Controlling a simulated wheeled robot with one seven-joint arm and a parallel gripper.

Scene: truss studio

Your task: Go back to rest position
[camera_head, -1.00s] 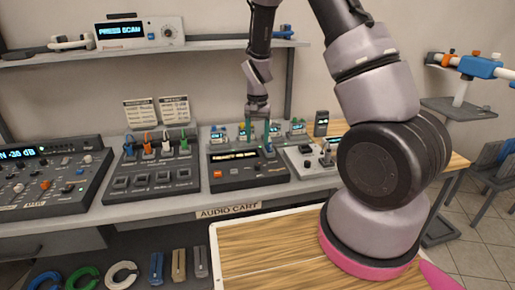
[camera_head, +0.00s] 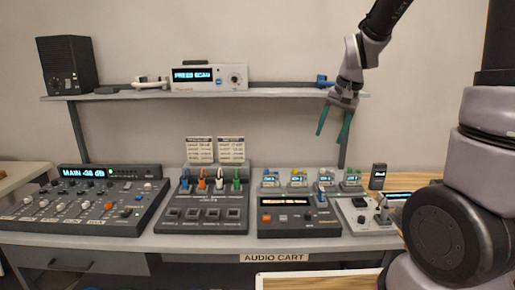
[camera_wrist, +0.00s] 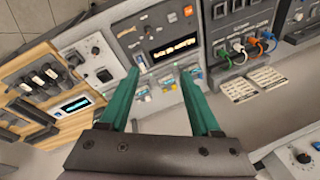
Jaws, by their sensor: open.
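My gripper (camera_head: 335,122) has two green fingers. In the head view it hangs in the air at the right end of the wall shelf, above the audio cart (camera_head: 275,257). The fingers point down and are spread apart, with nothing between them. In the wrist view my gripper (camera_wrist: 163,95) is also open and empty. Beyond its fingertips lies the device with an orange button and a small display (camera_wrist: 172,48), some distance off. No contact with any device shows.
A mixer (camera_head: 85,208), a panel with coloured plugs (camera_head: 205,213) and a small switch box (camera_head: 365,218) stand on the cart. The shelf (camera_head: 130,97) holds a black speaker (camera_head: 68,65) and a scanner box (camera_head: 208,77). The wall between shelf and cart is clear.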

